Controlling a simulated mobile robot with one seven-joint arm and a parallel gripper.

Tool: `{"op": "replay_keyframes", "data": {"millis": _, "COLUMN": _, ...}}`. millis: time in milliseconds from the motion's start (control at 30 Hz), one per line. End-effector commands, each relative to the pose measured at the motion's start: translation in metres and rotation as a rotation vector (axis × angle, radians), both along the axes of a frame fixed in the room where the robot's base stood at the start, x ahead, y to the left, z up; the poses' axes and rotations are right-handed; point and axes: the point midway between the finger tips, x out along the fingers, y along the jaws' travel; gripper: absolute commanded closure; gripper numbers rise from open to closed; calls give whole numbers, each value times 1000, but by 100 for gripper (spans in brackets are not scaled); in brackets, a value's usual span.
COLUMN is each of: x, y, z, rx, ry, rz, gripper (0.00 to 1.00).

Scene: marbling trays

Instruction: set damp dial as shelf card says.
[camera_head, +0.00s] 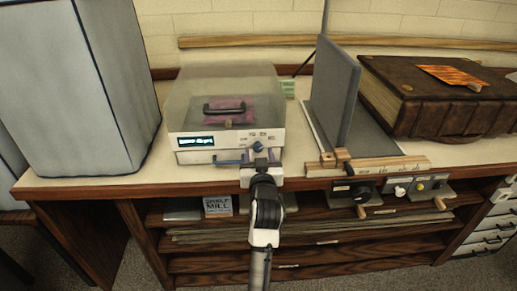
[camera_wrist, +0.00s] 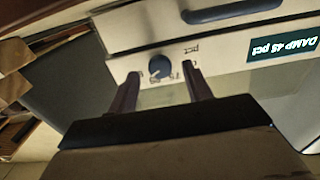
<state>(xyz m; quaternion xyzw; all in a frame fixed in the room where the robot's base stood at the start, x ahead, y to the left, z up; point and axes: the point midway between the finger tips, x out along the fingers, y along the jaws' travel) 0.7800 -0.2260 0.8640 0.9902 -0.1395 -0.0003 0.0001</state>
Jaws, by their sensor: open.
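The display (camera_wrist: 284,46) appears upside down there and reads "DAMP 45 pct". My gripper (camera_head: 260,158) is open in front of the panel. In the wrist view the tips of my gripper (camera_wrist: 160,76) lie either side of the dial; I cannot tell whether they touch. A card-like block (camera_head: 217,206) on the shelf below seems to read "SHELF MILL".
A large grey box (camera_head: 85,85) stands left of the cabinet. An upright grey board (camera_head: 333,95) and a big brown book (camera_head: 440,95) are to the right. A second panel with knobs and wooden handles (camera_head: 390,189) hangs under the bench edge.

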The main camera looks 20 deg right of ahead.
Motion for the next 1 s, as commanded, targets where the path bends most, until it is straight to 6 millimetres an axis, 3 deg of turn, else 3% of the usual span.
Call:
{"op": "replay_keyframes", "data": {"millis": 200, "x": 19, "y": -5, "z": 0, "rx": 1, "ry": 0, "rz": 0, "gripper": 50}}
{"op": "replay_keyframes", "data": {"millis": 533, "x": 21, "y": -6, "z": 0, "rx": 0, "ry": -1, "rz": 0, "gripper": 51}}
{"op": "replay_keyframes", "data": {"millis": 867, "x": 21, "y": -6, "z": 0, "rx": 0, "ry": 0, "rz": 0, "gripper": 94}}
{"op": "replay_keyframes", "data": {"millis": 1000, "x": 21, "y": -6, "z": 0, "rx": 5, "ry": -1, "rz": 0, "gripper": 94}}
